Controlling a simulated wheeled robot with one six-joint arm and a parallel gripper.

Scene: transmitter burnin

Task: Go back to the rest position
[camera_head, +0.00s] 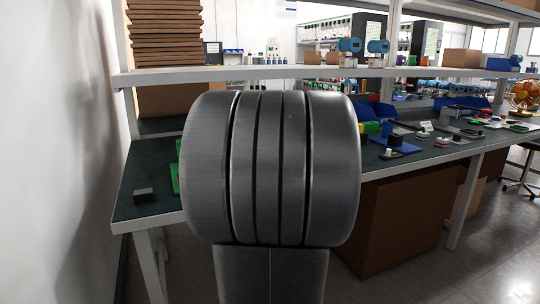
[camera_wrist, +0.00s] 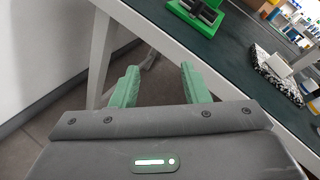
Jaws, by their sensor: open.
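My gripper (camera_wrist: 160,88) shows in the wrist view with two green fingers spread apart and nothing between them. It is off the near edge of the workbench, with a white table leg (camera_wrist: 101,55) and the floor behind the fingers. In the head view my own grey arm fills the middle and hides the gripper and part of the bench.
The dark-topped workbench (camera_head: 150,205) runs across the head view. A small dark block (camera_head: 144,195) lies at its left end. A green fixture (camera_wrist: 196,12) is on the bench top. A white wall (camera_head: 50,150) stands close on the left. Cardboard boxes (camera_head: 400,220) are under the bench.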

